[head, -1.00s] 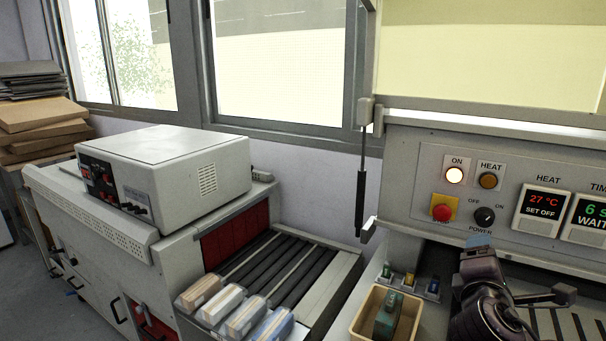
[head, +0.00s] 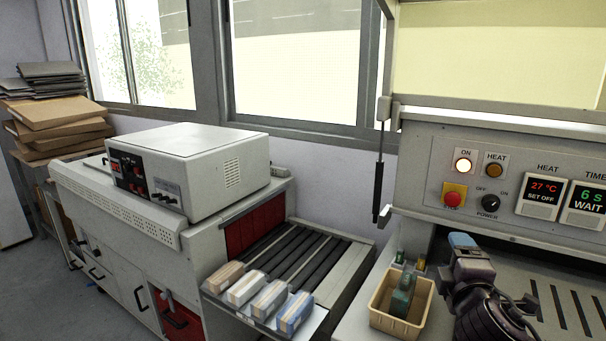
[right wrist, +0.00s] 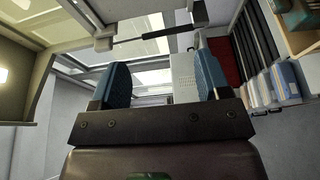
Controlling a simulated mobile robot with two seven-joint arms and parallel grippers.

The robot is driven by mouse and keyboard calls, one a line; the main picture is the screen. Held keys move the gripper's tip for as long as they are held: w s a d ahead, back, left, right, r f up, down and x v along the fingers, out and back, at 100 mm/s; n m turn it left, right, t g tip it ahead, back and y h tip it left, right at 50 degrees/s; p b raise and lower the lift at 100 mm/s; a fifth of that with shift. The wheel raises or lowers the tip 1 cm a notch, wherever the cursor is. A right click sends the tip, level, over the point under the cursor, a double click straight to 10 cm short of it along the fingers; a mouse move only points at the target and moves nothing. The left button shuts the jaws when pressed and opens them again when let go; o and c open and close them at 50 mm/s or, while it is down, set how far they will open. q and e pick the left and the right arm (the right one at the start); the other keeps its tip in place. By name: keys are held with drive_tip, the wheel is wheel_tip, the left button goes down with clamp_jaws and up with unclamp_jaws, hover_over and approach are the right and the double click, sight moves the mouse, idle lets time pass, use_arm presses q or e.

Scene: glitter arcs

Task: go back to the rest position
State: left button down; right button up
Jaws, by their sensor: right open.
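My right gripper (head: 465,242) is at the lower right of the head view, in front of the heat machine and just right of the tan bin. Its blue fingers also show in the right wrist view (right wrist: 161,82), set wide apart with nothing between them. The gripper is open and empty. My left gripper is in neither view.
The heat machine's panel (head: 520,180) stands close behind my right arm. A tan bin (head: 382,318) holds a green item (head: 402,296). Several small packs (head: 270,298) lie at the end of a roller conveyor (head: 300,255). Stacked boards (head: 60,112) stand far left.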

drive_tip(key=s+a+f+m+g+y+b, duration=0.1)
drive_tip(key=s+f+m+y, duration=0.2)
drive_tip(key=f, duration=0.6)
drive_tip(key=s+a+f+m+g+y, duration=0.15)
drive_tip(key=f+m, duration=0.25)
drive_tip(key=f, duration=0.4)
drive_tip(key=s+d+f+m+g+h+b, duration=0.1)
drive_tip(key=s+f+m, duration=0.7)
drive_tip(key=s+f, duration=1.2)
drive_tip(key=d+f+g+b, duration=0.1)
drive_tip(key=g, duration=0.1)
drive_tip(key=shift+g, duration=0.35)
drive_tip(key=shift+h, duration=0.25)
